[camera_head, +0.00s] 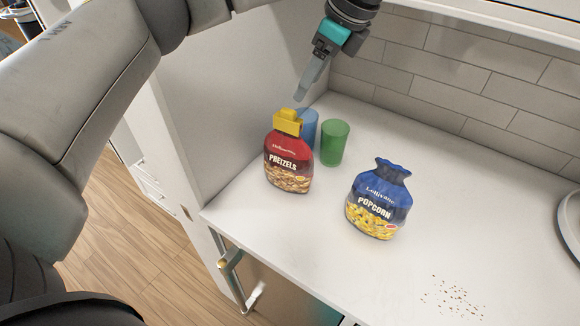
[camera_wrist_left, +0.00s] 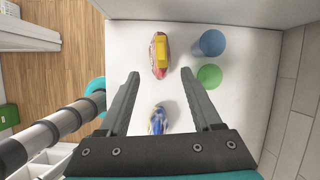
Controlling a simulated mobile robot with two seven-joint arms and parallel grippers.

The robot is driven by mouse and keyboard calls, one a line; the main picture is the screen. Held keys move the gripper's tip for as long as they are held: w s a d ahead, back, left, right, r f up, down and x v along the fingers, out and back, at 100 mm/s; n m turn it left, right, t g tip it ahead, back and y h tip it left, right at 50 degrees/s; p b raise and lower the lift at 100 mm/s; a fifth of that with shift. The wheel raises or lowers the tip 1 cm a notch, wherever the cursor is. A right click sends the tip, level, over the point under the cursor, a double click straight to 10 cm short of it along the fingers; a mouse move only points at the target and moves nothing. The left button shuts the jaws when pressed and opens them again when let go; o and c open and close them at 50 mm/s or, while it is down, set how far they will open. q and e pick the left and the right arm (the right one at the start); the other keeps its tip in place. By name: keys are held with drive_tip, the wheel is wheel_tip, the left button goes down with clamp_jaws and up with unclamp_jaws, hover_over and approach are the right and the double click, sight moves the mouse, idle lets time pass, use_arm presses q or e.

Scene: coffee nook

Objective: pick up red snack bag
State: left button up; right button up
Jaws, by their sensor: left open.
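The red snack bag (camera_head: 288,160), labelled pretzels and closed by a yellow clip (camera_head: 288,122), stands upright on the white counter. In the left wrist view the red bag (camera_wrist_left: 160,68) shows from above, with its clip toward the camera. My left gripper (camera_head: 305,95) is open and empty, pointing down above and behind the bag in the head view. In the left wrist view the left gripper (camera_wrist_left: 160,73) has its fingers spread wide, with the bag beyond the fingertips and not touched. My right gripper is not in view.
A blue popcorn bag (camera_head: 378,200) stands right of the red bag. A blue cup (camera_head: 309,126) and a green cup (camera_head: 334,143) stand just behind. A wall panel (camera_head: 215,75) and a tiled wall (camera_head: 480,85) bound the counter (camera_head: 310,250). Crumbs (camera_head: 455,297) lie front right.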

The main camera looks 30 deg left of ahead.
sight(293, 113)
use_arm(q)
drive_tip(key=x, duration=0.9)
drive_tip(key=shift+s+b, duration=0.1)
drive_tip(key=shift+b, duration=0.2)
drive_tip(key=shift+d+p+x, duration=0.2)
drive_tip(key=shift+x, duration=1.15)
drive_tip(key=shift+d+p+x, duration=0.2)
drive_tip(key=shift+x, duration=1.1)
drive_tip(key=shift+f, duration=0.2)
clamp_jaws()
